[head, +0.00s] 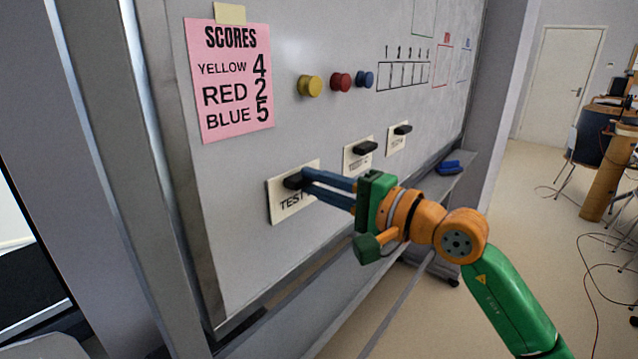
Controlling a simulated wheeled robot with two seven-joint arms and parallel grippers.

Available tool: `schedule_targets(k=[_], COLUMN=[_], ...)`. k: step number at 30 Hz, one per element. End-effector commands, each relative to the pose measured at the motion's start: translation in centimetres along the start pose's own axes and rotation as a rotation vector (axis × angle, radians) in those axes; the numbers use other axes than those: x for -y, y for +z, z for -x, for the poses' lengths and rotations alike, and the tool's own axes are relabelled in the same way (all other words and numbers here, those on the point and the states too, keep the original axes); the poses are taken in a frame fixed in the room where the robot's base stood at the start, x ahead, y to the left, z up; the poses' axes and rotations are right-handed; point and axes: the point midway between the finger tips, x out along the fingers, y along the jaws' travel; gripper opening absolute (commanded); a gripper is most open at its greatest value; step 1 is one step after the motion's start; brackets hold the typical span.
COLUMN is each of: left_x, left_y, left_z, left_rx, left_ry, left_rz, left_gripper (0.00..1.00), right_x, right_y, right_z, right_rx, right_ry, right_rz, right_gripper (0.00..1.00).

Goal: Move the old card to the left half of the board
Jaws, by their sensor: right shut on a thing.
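Three cream cards with black magnet clips are on the whiteboard (240,245). The lowest and leftmost card (283,213) reads "TEST", with part of its text hidden by my gripper. My right gripper (304,182) reaches in from the right, its blue fingers shut on the black magnet (292,182) at this card's top. The card lies against or very close to the board; I cannot tell which. A middle card (351,163) and a farther card (392,146) hang up to the right, their writing too small to read. Which one is the old card does not show clearly. My left gripper is out of view.
A pink scores sheet (205,125) hangs upper left. Yellow (310,86), red (341,82) and blue (365,79) round magnets sit beside a drawn grid (404,76). Blue items (449,168) lie on the board's ledge. The board is bare below the scores sheet.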

Motion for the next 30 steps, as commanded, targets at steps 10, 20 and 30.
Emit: schedule_targets(k=[10, 20, 30], left_x=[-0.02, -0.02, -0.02], left_y=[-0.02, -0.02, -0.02], left_z=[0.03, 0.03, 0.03], left_rx=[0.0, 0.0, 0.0], left_ry=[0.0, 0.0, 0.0], left_rz=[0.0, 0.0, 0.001], left_gripper=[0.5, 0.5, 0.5], right_x=[0.01, 0.0, -0.01], right_y=[0.0, 0.0, 0.0], right_z=[-0.14, -0.14, -0.14], right_rx=[0.0, 0.0, 0.0], right_ry=[0.0, 0.0, 0.0], right_rz=[0.0, 0.0, -0.001], right_gripper=[0.22, 0.54, 0.79])
